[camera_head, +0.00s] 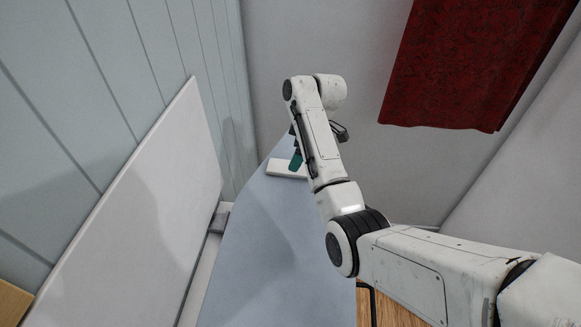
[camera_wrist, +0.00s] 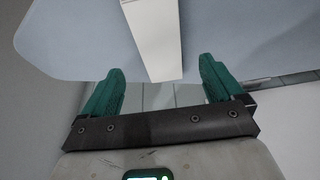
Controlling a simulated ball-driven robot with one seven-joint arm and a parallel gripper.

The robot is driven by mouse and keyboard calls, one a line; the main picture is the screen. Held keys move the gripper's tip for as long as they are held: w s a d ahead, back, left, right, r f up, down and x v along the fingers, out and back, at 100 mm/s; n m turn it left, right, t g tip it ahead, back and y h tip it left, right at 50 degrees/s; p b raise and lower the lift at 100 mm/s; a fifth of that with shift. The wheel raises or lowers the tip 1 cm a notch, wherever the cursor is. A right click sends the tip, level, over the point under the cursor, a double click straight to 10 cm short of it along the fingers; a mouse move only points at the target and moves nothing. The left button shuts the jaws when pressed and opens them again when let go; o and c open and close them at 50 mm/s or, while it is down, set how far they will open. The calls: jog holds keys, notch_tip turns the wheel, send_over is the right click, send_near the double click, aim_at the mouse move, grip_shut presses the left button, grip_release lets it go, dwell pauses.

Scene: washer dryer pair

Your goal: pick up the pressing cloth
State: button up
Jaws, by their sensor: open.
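The pressing cloth looks like a flat white folded piece (camera_head: 284,169) lying near the far, narrow end of the blue-grey ironing board (camera_head: 255,262). My gripper (camera_head: 298,158) is over that end, and my arm hides part of it and of the cloth's right side. In the wrist view the white cloth (camera_wrist: 158,40) runs down from the top edge to between the tips of the green fingers. My gripper (camera_wrist: 161,72) is open there, with a gap on both sides of the cloth. I cannot tell the height between fingers and cloth.
A white upright panel (camera_head: 145,210) stands left of the board, before a panelled wall (camera_head: 140,60). A dark red curtain (camera_head: 465,65) hangs at upper right. A wooden surface (camera_head: 392,308) shows at lower right. The board's near part is bare.

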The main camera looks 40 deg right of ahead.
aim_at(275, 166)
jog(key=p+x, duration=0.1)
jog(key=x, duration=0.4)
jog(key=shift+s+d+f, duration=0.1)
jog(key=shift+f, duration=0.05)
jog(key=c, duration=1.1)
jog(key=shift+c, duration=0.2)
